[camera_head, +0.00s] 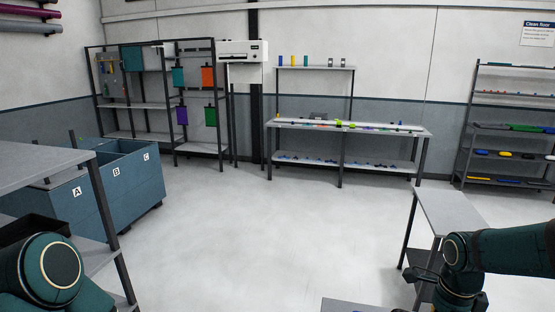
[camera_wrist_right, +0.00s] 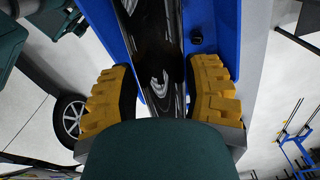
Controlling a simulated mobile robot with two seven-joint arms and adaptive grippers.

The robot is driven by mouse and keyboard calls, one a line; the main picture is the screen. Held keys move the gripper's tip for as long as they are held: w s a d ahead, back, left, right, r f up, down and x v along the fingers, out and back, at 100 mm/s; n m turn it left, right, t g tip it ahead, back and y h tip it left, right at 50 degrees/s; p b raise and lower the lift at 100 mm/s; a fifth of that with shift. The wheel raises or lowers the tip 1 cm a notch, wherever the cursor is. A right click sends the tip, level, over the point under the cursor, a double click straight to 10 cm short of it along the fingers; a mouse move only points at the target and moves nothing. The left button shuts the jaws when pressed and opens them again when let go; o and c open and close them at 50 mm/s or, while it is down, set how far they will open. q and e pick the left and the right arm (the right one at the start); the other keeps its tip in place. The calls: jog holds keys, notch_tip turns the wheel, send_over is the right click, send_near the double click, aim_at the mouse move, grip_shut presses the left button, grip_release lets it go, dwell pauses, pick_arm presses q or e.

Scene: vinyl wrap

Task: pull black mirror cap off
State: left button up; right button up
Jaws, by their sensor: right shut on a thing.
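In the right wrist view a glossy black piece (camera_wrist_right: 158,65), which looks like the black mirror cap, lies between the yellow finger pads of my right gripper (camera_wrist_right: 165,95). The pads sit on either side of it and the gripper is shut on it. The piece runs up between two blue panels (camera_wrist_right: 218,30). Its lower end is hidden behind the dark green gripper body. I cannot tell whether it is still attached to anything. The cap does not show in the head view. My left gripper is out of view; only part of that arm shows at the lower left.
A wheel (camera_wrist_right: 71,118) shows left of the gripper and a blue stand (camera_wrist_right: 296,145) at right. In the head view, blue bins (camera_head: 140,172) stand left, a workbench (camera_head: 350,127) at the back, and a grey table (camera_head: 448,212) at right. The middle floor is clear.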

notch_tip(320, 180, down, 5)
jog(key=b, duration=0.3)
jog(key=o, duration=1.4)
jog(key=shift+c, duration=0.2)
jog(key=shift+r, duration=0.1)
notch_tip(320, 180, up, 12)
